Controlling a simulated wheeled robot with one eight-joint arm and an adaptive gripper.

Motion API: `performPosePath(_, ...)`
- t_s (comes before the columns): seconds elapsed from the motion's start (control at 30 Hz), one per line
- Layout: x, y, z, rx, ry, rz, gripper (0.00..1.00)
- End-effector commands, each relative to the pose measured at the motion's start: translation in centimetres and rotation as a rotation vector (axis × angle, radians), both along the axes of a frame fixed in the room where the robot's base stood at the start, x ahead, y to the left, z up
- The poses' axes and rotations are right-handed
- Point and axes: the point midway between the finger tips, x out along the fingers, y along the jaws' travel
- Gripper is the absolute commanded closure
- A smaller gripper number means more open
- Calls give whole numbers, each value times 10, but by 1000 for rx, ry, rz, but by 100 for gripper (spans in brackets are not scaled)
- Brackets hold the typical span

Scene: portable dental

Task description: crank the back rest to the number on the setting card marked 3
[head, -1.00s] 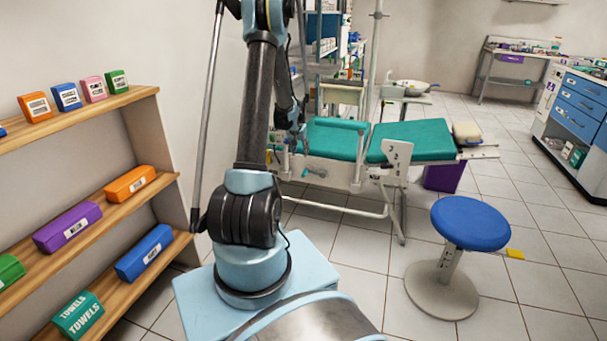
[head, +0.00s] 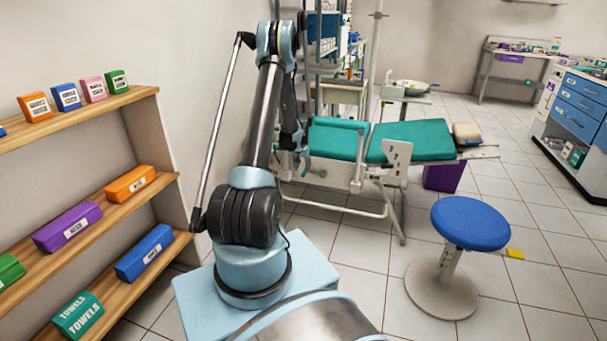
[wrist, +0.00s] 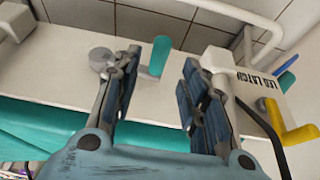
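The dental chair (head: 425,138) with teal pads stands beyond my arm in the head view. In the wrist view, a crank with a round grey hub (wrist: 101,59) and an upright teal handle (wrist: 159,52) is on the chair's pale side. My gripper (wrist: 161,68) is open, its dark fingers on either side of the handle in the picture. I cannot tell whether they touch it. In the head view my gripper is mostly hidden behind the arm. A pale plate (head: 397,153) on the chair has dark marks I cannot read. I cannot make out a setting card marked 3.
A white block labelled leg latch (wrist: 220,62) sits right of the crank, with yellow (wrist: 291,133) and blue (wrist: 286,81) handles beside it. A blue stool (head: 470,223) stands at front right. A shelf (head: 95,215) with boxes is at left. Floor between is clear.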

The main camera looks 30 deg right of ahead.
Motion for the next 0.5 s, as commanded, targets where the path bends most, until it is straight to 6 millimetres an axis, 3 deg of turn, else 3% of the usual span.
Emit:
performPosePath(0.2,7,-8,-26,0,0,0,60)
performPosePath(0.5,12,-14,-46,0,0,0,60)
